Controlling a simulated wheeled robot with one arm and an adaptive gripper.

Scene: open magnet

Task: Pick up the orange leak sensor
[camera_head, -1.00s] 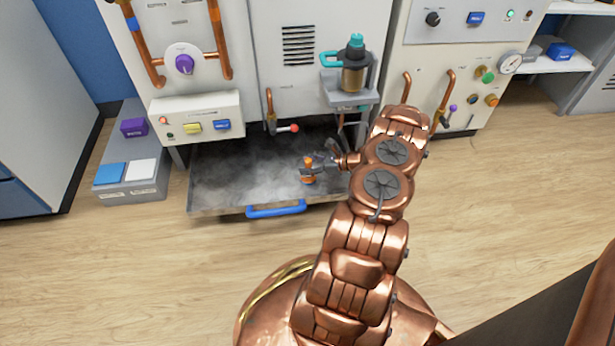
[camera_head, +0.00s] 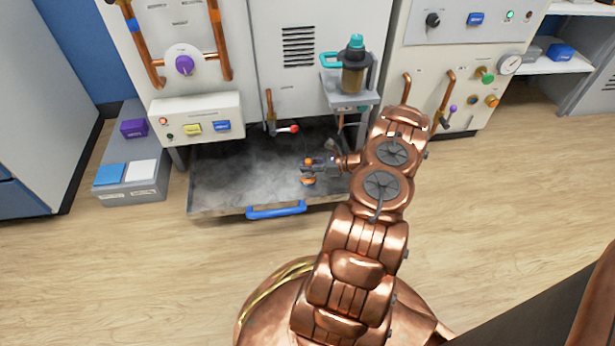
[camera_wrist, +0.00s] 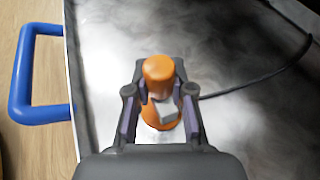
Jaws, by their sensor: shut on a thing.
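The orange leak sensor (camera_wrist: 158,70) is between the two fingers of my gripper (camera_wrist: 157,105) in the wrist view. Its rounded orange top stands up, and a pale block-like part and a wider orange base show below it. My gripper is shut on it. A dark cable runs off to the right from near it. In the head view, my gripper (camera_head: 318,165) is over the right part of the grey tray (camera_head: 235,180), with the orange sensor (camera_head: 308,180) at its fingertips. Whether the sensor touches the tray is hard to tell.
The tray has a blue handle (camera_head: 276,210) at its front edge. A red-tipped lever (camera_head: 290,129) and a jug on a shelf (camera_head: 354,70) are above and behind. A grey step with coloured boxes (camera_head: 130,172) stands left. The wooden floor in front is clear.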

